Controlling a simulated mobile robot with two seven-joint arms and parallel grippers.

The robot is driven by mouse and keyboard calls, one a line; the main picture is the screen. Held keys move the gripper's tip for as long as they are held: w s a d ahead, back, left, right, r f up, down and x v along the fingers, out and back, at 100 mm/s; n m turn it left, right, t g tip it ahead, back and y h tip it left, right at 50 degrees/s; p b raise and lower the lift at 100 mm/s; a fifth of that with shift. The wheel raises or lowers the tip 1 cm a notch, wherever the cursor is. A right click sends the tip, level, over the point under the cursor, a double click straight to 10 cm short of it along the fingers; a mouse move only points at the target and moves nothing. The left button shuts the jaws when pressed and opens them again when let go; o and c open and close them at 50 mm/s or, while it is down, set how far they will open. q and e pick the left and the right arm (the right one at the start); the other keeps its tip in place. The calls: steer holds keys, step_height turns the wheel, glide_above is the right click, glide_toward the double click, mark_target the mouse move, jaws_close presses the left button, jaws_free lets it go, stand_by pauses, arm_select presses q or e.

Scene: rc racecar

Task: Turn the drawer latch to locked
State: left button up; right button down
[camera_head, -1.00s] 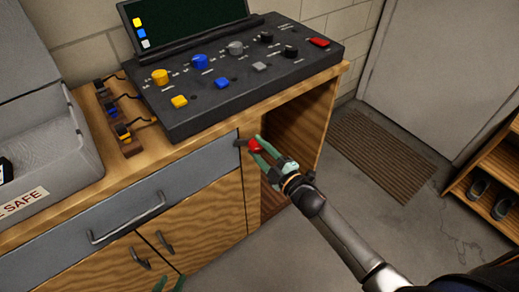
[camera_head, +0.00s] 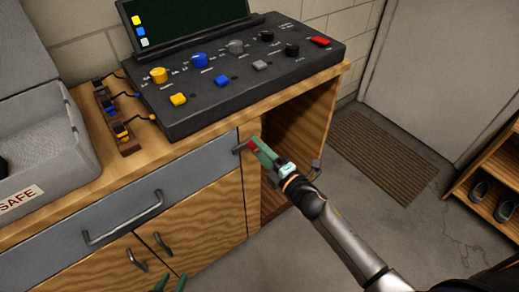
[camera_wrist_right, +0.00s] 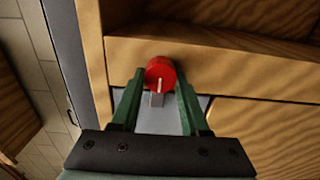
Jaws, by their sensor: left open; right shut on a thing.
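The drawer latch is a red round knob (camera_head: 253,146) with a dark grey bar (camera_head: 241,149) at the right end of the grey drawer front (camera_head: 200,172). The right wrist view shows the knob (camera_wrist_right: 160,72) with a pale line on its face, upright in that picture. My right gripper (camera_head: 260,150) is shut on the knob, with one green finger on each side in the right wrist view (camera_wrist_right: 159,90). In the head view its fingers partly hide the knob. My left gripper (camera_head: 170,284) is open and empty at the bottom edge, only its tips showing.
A black control panel (camera_head: 215,105) with knobs and buttons stands on the wooden bench. A grey case (camera_head: 45,140) is at left. The drawer handle (camera_head: 125,218) and cupboard handles stick out below. An open bay (camera_head: 300,125) is right of the latch.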

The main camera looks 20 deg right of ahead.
stand_by(0.3)
steer(key=shift+c, duration=2)
jaws_free()
steer(key=shift+s, duration=0.1)
steer(key=v, duration=1.2)
steer(key=shift+s, duration=0.15)
steer(key=shift+d, duration=0.1)
